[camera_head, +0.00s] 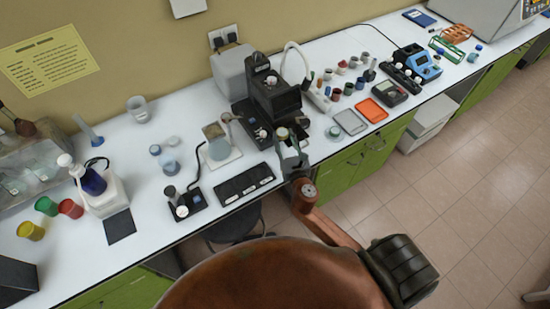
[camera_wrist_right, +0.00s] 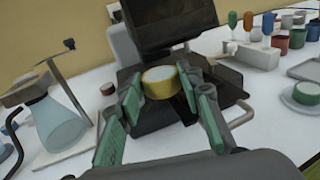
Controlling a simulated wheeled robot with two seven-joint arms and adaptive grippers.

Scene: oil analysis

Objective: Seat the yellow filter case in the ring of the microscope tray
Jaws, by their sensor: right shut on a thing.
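The yellow filter case (camera_wrist_right: 162,83), a short round case with a pale top, is between the fingertips of my right gripper (camera_wrist_right: 160,88). In the head view the case (camera_head: 282,133) shows small at the tip of the right gripper (camera_head: 287,141), in front of the microscope. My right gripper is shut on its sides. The black microscope (camera_head: 275,97) stands just beyond; its dark body also fills the top of the right wrist view (camera_wrist_right: 168,22). The case appears above or at the front of its dark base. The tray's ring cannot be made out. My left gripper is not in view.
A flask on a stand (camera_head: 217,143) is left of the microscope. A black slotted tray (camera_head: 243,184) lies in front of the flask. A white dish with a green cup (camera_wrist_right: 307,96) stands to the right. Several small jars and an orange tray (camera_head: 371,110) lie further right.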

